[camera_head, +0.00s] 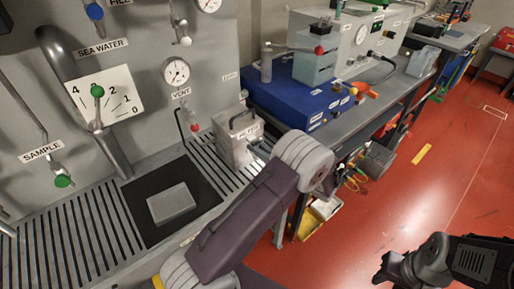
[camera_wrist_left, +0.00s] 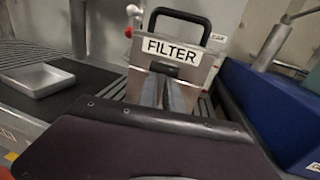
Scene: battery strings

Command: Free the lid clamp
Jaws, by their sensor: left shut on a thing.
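The filter housing (camera_head: 238,138) is a grey metal box with a black carrying handle, standing at the right end of the slatted bench. In the left wrist view the housing (camera_wrist_left: 200,68) fills the middle, with a white FILTER label and the handle above. My left gripper (camera_wrist_left: 165,92) is at its front, just below the label, with its grey fingers close together. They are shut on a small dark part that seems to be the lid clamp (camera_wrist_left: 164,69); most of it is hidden. In the head view my left arm hides the fingers. My right arm is at the lower right, its jaws unclear.
A grey tray (camera_head: 171,203) lies on a black mat (camera_head: 135,190) left of the housing. A blue box (camera_head: 290,98) stands close on the right. The panel with gauges and valves rises behind. Open red floor (camera_head: 430,185) lies at the right.

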